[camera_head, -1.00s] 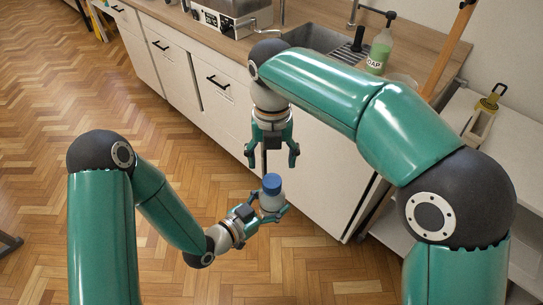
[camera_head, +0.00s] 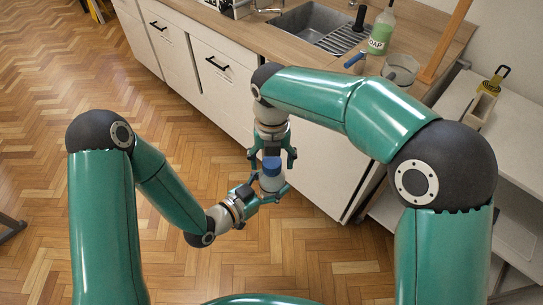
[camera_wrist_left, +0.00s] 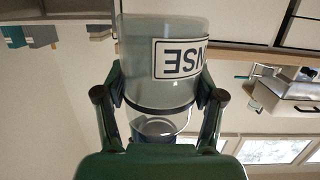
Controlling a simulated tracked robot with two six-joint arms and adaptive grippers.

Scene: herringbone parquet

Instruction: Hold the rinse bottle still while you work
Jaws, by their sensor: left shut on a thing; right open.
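The rinse bottle (camera_head: 270,183) is pale and translucent with a blue cap (camera_head: 271,164), and stands upright in the air before the cabinets. In the left wrist view the bottle (camera_wrist_left: 160,62) fills the space between the fingers, with part of its label reading in letters ending "NSE". My left gripper (camera_head: 274,196) is shut on the bottle's body from the lower left. My right gripper (camera_head: 272,157) points down from above, open, its fingers on either side of the blue cap. Whether they touch the cap cannot be told.
A white cabinet (camera_head: 325,170) stands just behind the bottle. Its wooden counter (camera_head: 262,42) carries a sink (camera_head: 318,27), a green soap bottle (camera_head: 380,30) and a clear bowl (camera_head: 400,68). A white shelf unit (camera_head: 515,130) stands at right. The parquet floor at left is open.

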